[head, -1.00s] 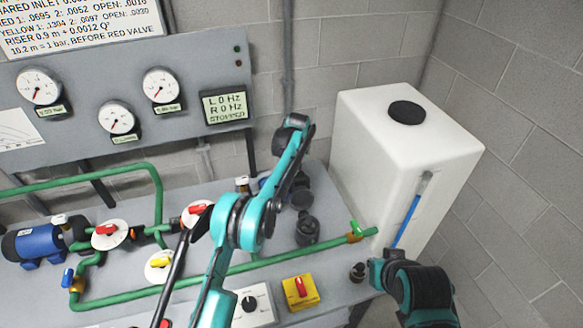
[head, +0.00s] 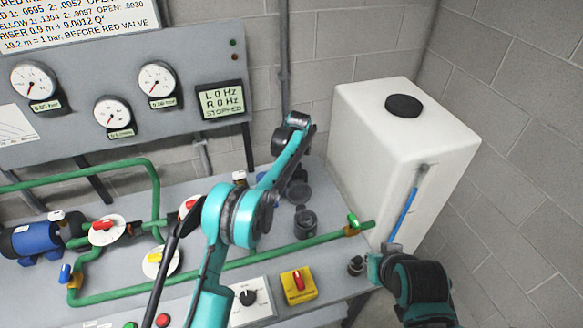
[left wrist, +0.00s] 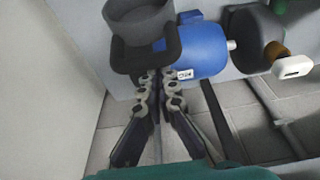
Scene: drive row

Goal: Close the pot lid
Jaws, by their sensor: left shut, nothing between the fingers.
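A dark grey pot (head: 306,222) stands on the bench, left of the white tank. A dark round piece (head: 298,191), apparently its raised lid, sits just behind it. In the left wrist view a dark grey cup-shaped part (left wrist: 140,20) with a squarish dark rim below it is close beyond the fingertips; I cannot tell which part is pot and which is lid. My left gripper (left wrist: 158,78) is shut and empty, its tips just below this rim, contact unclear. In the head view my left arm hides the gripper.
A blue motor (left wrist: 195,52) lies right of the left fingertips. A green pipe (head: 280,250) with a green-handled valve runs in front of the pot to the white tank (head: 390,150). A yellow box with a red switch (head: 298,285) sits at the bench front.

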